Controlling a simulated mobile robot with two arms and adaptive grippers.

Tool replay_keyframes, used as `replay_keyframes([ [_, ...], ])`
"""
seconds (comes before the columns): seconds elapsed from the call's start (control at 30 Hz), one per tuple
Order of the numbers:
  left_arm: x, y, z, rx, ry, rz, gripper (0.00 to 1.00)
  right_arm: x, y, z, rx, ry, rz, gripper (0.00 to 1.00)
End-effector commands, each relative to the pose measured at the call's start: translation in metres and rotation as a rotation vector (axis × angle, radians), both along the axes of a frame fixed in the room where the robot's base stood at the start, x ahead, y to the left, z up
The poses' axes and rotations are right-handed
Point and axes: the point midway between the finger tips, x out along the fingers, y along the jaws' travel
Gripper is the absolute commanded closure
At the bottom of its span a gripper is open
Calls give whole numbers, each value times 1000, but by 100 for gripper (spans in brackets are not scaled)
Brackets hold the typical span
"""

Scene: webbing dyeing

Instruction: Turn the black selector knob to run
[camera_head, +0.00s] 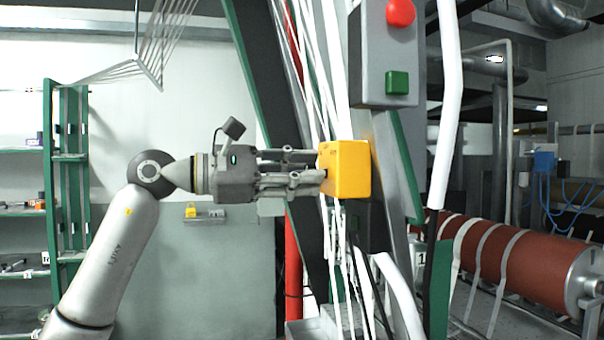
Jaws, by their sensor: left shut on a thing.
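A yellow box (350,170) is mounted on the machine frame in the middle of the view. My left gripper (318,166) reaches in level from the left, with its fingertips at the left face of this box. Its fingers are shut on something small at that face. This fits the black selector knob, but the knob is almost wholly hidden by the fingertips and the box edge, so its angle and any run marking cannot be read. My right gripper is not in view.
A grey control box with a red button (400,12) and a green button (397,83) hangs just above right. White webbing strands (312,60) run down close to my gripper. A red roller (500,255) lies at right and a green shelf (66,170) stands at left.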

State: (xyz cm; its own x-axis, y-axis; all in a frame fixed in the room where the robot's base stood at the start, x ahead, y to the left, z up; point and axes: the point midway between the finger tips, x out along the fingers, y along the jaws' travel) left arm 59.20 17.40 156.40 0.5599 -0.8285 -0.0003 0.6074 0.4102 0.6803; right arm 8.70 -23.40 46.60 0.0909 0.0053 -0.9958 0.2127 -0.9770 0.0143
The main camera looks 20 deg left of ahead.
Motion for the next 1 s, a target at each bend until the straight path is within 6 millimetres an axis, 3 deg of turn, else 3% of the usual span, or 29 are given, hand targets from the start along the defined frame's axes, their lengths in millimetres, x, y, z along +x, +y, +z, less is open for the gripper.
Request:
replay_keyframes([
  [0.57, 0, 0, 1, 21, -33, 0, 95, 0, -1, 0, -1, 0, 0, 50],
  [0.6, 0, 0, 1, 20, -32, 0, 69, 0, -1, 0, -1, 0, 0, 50],
  [0.73, 0, 0, 1, 20, -32, 0, 52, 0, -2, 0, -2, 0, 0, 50],
  [1.0, 0, 0, 0, 21, -31, 0, 50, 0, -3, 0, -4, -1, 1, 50],
])
